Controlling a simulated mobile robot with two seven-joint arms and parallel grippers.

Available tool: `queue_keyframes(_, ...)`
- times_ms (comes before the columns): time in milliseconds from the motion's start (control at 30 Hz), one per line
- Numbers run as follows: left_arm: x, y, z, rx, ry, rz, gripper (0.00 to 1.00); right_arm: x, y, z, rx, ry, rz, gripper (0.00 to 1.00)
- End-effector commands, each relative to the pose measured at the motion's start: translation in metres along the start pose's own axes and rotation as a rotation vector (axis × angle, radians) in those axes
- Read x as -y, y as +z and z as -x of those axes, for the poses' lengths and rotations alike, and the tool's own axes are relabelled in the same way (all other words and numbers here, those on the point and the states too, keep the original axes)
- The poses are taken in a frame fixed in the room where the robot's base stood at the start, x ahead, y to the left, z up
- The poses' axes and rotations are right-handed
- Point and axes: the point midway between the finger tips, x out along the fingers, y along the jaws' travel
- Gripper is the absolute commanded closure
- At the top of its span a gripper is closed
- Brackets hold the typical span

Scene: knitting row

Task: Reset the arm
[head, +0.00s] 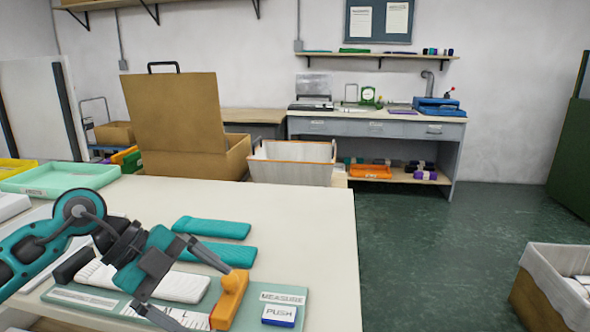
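My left arm comes in from the left. The orange piece stands on a pale green measuring board (300,297) with a "MEASURE" label and a blue-and-white "PUSH" button (279,315). A white ribbed knit piece (185,287) lies on the board, partly hidden by my gripper. My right gripper is not in view.
Two teal folded knit pieces (212,227) lie behind the board on the cream table (310,215). A green tray (60,178) is at the left. A cardboard box (190,160) and a lined crate (291,163) stand behind. The table's right side is clear.

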Motion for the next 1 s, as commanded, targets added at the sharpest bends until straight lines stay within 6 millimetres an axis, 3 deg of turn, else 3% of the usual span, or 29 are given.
queue_keyframes(33, 0.008, -0.023, -0.016, -0.108, -0.085, -0.042, 0.01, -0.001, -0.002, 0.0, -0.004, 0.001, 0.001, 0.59)
queue_keyframes(100, 0.023, -0.053, -0.027, -0.239, -0.223, -0.084, 0.01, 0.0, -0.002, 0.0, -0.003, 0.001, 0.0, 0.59)
queue_keyframes(200, 0.044, -0.087, -0.029, -0.393, -0.441, -0.103, 0.01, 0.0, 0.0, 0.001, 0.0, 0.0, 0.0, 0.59)
queue_keyframes(300, 0.063, -0.11, -0.02, -0.503, -0.673, -0.071, 0.01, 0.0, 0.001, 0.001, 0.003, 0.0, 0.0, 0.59)
queue_keyframes(433, 0.082, -0.115, 0.001, -0.567, -0.972, 0.046, 0.01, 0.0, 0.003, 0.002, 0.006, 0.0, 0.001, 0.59)
queue_keyframes(567, 0.087, -0.093, 0.021, -0.535, -1.236, 0.24, 0.01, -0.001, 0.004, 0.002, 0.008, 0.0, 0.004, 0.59)
queue_keyframes(733, 0.067, -0.038, 0.03, -0.358, -1.471, 0.584, 0.01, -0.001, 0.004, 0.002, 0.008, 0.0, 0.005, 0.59)
queue_keyframes(867, 0.025, 0.008, 0.018, -0.142, -1.525, 0.88, 0.01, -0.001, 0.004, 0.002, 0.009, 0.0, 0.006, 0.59)
queue_keyframes(1000, -0.041, 0.045, -0.011, 0.128, -1.439, 1.2, 0.01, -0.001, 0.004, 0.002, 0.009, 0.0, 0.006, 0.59)
